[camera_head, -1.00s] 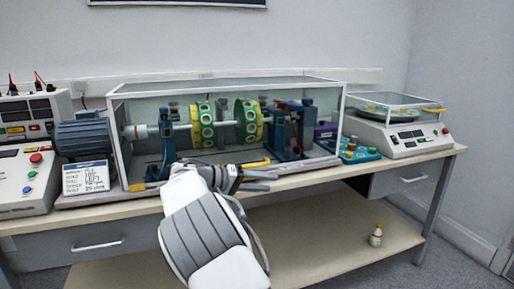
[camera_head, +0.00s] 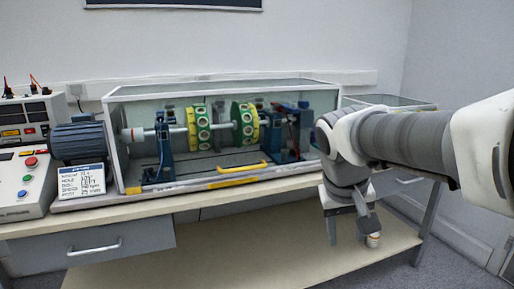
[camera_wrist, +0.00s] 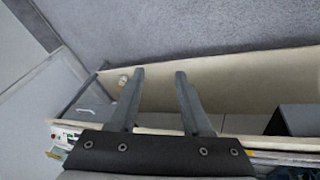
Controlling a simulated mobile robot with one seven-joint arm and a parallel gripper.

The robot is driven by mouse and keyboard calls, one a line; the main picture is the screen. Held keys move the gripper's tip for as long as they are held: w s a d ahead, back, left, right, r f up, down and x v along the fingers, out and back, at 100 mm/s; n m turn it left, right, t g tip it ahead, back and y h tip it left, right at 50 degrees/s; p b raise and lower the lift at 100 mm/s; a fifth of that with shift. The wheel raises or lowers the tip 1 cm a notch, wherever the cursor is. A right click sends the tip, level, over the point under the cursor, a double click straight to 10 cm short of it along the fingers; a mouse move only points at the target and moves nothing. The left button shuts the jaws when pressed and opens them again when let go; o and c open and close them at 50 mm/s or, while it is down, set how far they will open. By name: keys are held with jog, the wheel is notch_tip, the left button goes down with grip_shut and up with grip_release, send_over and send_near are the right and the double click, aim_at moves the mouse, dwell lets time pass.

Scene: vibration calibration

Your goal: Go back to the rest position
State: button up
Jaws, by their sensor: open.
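My gripper (camera_head: 347,238) hangs downward at the right of the head view, in front of the bench's front edge and above the lower shelf. In the wrist view my gripper (camera_wrist: 160,74) shows two grey fingers spread apart with nothing between them. The lower shelf (camera_wrist: 235,75) and the grey floor lie beyond the fingertips. My arm reaches in from the right edge of the head view and hides part of the bench's right end.
A glass-walled rig (camera_head: 240,90) with green and yellow discs and a yellow handle (camera_head: 243,168) stands on the bench. A motor (camera_head: 80,142), a label card (camera_head: 82,181) and a control box (camera_head: 25,183) are left. A small bottle (camera_head: 374,241) stands on the lower shelf (camera_head: 240,250).

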jog(key=s+a+f+t+y, duration=0.2)
jog(key=s+f+t+y, duration=0.1)
jog(key=s, duration=1.1)
notch_tip(320, 180, up, 28)
jog(key=p, duration=2.8)
jog(key=shift+a+r+p, duration=0.2)
jog(key=shift+a+p, duration=0.1)
